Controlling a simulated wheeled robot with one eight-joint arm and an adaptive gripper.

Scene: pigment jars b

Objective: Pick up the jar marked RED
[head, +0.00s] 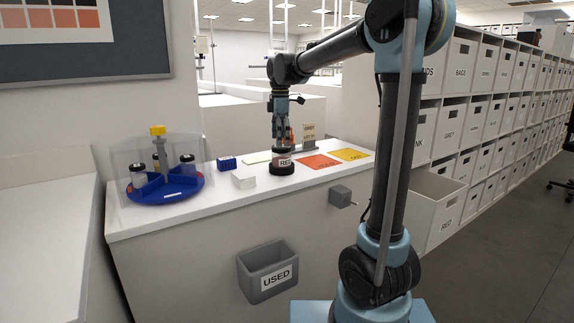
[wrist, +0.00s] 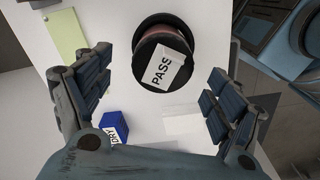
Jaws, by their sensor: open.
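The jar marked RED (head: 284,159) stands upright on the white counter, its label partly readable as "RE". It has a dark round base below and a brownish body. My gripper (head: 281,146) points down directly above the jar in the head view. In the wrist view its fingers are spread wide, one on each side, and my gripper (wrist: 160,80) holds nothing. I cannot tell how deep the fingertips reach beside the jar.
A small blue block marked DRY (head: 227,163) and a white block (head: 244,181) lie to the left. A blue carousel (head: 165,190) with several jars stands farther left. Orange (head: 312,162) and yellow (head: 348,155) sheets lie right. A USED bin (head: 267,270) hangs on the counter front.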

